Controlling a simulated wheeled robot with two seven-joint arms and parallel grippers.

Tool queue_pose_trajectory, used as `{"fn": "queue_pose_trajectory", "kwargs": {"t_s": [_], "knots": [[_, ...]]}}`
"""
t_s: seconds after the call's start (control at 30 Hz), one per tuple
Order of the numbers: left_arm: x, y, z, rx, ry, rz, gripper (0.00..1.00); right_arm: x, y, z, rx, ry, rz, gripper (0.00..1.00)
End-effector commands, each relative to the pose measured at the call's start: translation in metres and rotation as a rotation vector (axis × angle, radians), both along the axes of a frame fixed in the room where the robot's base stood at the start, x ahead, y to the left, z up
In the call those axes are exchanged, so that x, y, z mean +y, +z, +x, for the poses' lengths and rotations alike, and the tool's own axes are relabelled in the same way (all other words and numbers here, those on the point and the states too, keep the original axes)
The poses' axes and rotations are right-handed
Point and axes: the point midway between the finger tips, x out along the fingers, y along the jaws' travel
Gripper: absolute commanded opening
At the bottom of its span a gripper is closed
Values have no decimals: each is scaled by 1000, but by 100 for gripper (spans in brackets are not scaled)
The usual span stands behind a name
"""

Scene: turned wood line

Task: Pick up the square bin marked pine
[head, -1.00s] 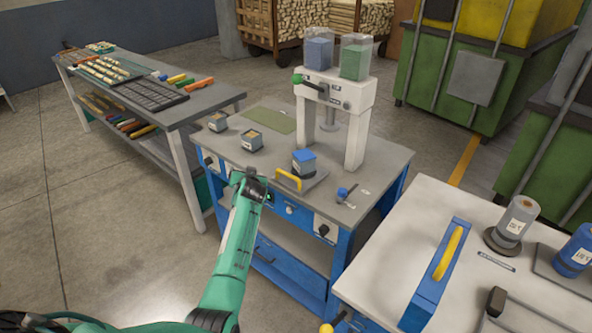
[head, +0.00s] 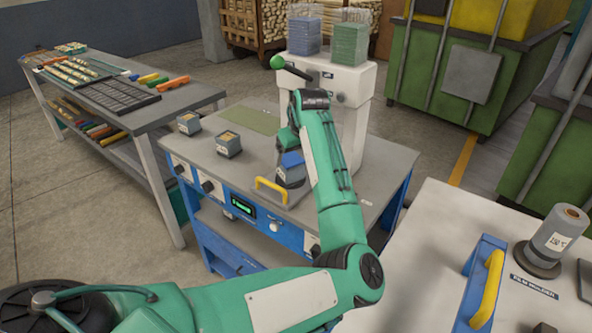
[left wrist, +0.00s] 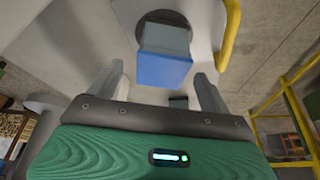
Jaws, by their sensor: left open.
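Two small grey square bins, one (head: 189,124) at the back left and one (head: 228,145) nearer the middle, stand on the blue workbench's top; their labels are too small to read. A third grey square bin with a blue top (head: 291,170) stands on a plate with a yellow handle, and its label cannot be read. My left gripper (head: 287,143) is just above this blue-topped bin, partly hidden by my arm. In the left wrist view the open fingers (left wrist: 160,74) point toward the blue top (left wrist: 164,70), with nothing held. My right gripper is out of view.
A white dispenser (head: 355,95) with blue and green hoppers stands close behind my arm. A yellow handle (head: 271,190) rises beside the blue-topped bin. A green mat (head: 250,120) lies at the back. A pale table (head: 420,250) with a grey canister (head: 553,237) is at right.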

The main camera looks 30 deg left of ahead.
Motion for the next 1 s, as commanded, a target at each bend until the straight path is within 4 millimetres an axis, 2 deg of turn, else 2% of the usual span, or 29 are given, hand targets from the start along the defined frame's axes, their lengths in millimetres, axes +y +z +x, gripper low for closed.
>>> {"fn": "queue_pose_trajectory", "kwargs": {"t_s": [0.33, 0.47, 0.67, 0.93, 1.0], "knots": [[20, -42, 8, 1, -1, 2, 82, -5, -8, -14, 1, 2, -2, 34], [23, -49, 9, -2, -1, 2, 82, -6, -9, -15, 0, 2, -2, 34], [23, -50, 9, -2, -1, 2, 82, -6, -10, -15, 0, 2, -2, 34], [23, -50, 9, -2, -1, 2, 31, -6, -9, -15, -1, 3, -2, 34], [23, -49, 10, -2, -1, 3, 26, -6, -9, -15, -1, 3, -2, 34]]}}
